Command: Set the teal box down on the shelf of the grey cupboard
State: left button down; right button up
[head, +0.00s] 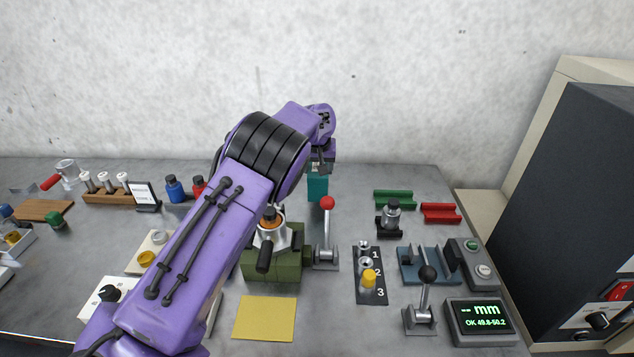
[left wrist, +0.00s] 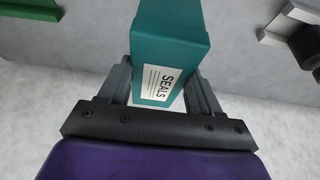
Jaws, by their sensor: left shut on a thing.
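The teal box (head: 317,187) is held by my left gripper (head: 321,168) over the back middle of the grey table, partly hidden by my purple arm. In the left wrist view the teal box (left wrist: 172,32) sits between the two grey fingers of my left gripper (left wrist: 160,75), with a white label reading "SEALS" facing the camera. The gripper is shut on it. I cannot make out a grey cupboard with a shelf in either view. My right gripper is not in view.
Behind the table (head: 350,335) is a concrete wall. A red-knobbed lever (head: 327,203) stands just in front of the box. Green (head: 395,198) and red (head: 441,212) holders lie to its right. A tall dark cabinet (head: 585,200) stands at the far right. Blue and red bottles are left.

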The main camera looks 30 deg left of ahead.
pick_arm(q)
jog(key=shift+a+f+p, duration=0.1)
jog(key=shift+f+p, duration=0.3)
jog(key=shift+f, duration=1.75)
jog(key=shift+c, duration=1)
grip_release()
